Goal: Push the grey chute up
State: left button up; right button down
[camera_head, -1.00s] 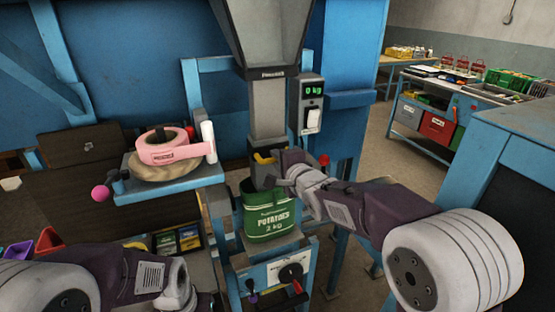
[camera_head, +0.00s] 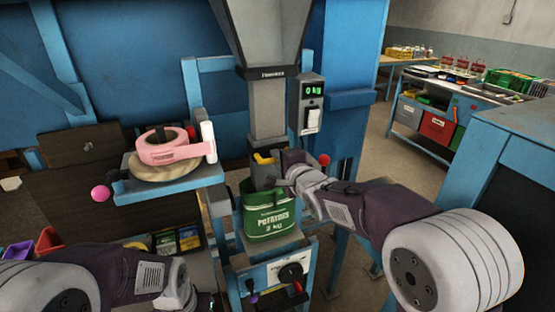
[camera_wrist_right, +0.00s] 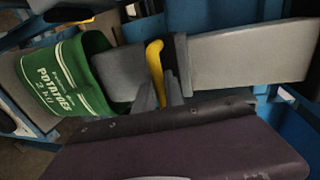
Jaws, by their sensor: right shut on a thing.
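The grey chute (camera_head: 266,124) hangs below the hopper. Its lower grey part (camera_wrist_right: 116,76) reaches into the mouth of the green potato sack (camera_head: 270,222), which stands upright below. A yellow handle (camera_head: 262,158) sits at the chute's side and also shows in the wrist view (camera_wrist_right: 155,66). My right gripper (camera_head: 279,172) is at the chute, shut on the yellow handle; its fingers (camera_wrist_right: 160,96) partly show in the wrist view.
A scale box (camera_head: 312,104) reading 0 kg is right of the chute. Below the sack is a panel with a black knob (camera_head: 291,272). A side bench (camera_head: 460,92) with bins is far right.

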dwell(0.3)
notch_tip(320, 180, up, 17)
jog(key=p, duration=1.6)
jog(key=c, duration=1.4)
grip_release()
jog(key=shift+f, duration=0.1)
